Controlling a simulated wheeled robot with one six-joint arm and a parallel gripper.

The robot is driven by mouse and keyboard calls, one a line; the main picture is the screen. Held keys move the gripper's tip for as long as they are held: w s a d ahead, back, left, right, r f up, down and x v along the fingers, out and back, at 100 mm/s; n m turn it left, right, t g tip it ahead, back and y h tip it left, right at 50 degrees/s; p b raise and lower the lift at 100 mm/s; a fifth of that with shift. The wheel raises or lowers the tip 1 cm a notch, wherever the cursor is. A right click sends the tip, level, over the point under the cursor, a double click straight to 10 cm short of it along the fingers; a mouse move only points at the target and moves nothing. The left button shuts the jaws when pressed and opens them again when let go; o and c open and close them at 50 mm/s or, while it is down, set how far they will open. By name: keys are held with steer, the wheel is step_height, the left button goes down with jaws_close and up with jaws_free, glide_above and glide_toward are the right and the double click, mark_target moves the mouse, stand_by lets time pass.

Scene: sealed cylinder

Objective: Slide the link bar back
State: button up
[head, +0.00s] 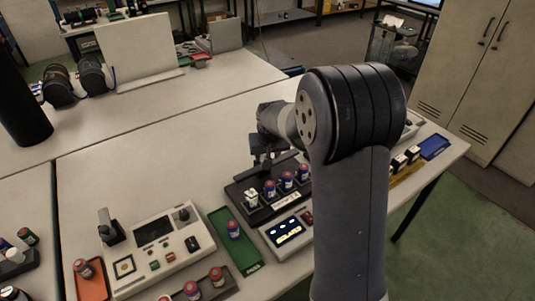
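My gripper (262,152) is over the back of a black fixture (235,190) in the middle of the table. It is small and dark, and partly hidden by my arm, so I cannot tell whether its fingers are open or shut. A row of several small capped cylinders stands upright along the fixture; one at the left end (251,197) is whitish, and others have red and blue tops (287,180). A dark bar-like part (281,160) lies behind the row, close under the gripper. I cannot tell for sure whether it is the link bar or whether the gripper touches it.
A control box with a lit display (287,232) stands before the fixture. To the left are a green tray (247,262) with one cylinder, a grey console (125,285) and an orange tray (93,291). A blue tray (434,147) lies far right. My arm hides the right middle.

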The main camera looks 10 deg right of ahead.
steer(key=v, duration=1)
steer(key=shift+r+b, duration=0.35)
steer(key=shift+s, duration=0.15)
steer(key=x, duration=1)
steer(key=shift+f+p, duration=0.1)
steer(key=shift+p, duration=0.25)
steer(key=shift+s+d+f, duration=0.1)
steer(key=shift+d+f, duration=0.05)
steer(key=shift+f, duration=0.2)
steer(key=shift+s+d, duration=0.3)
steer(key=shift+s, duration=0.4)
steer(key=shift+s+d, duration=0.25)
steer(key=shift+s, duration=0.45)
steer(key=shift+r, duration=0.1)
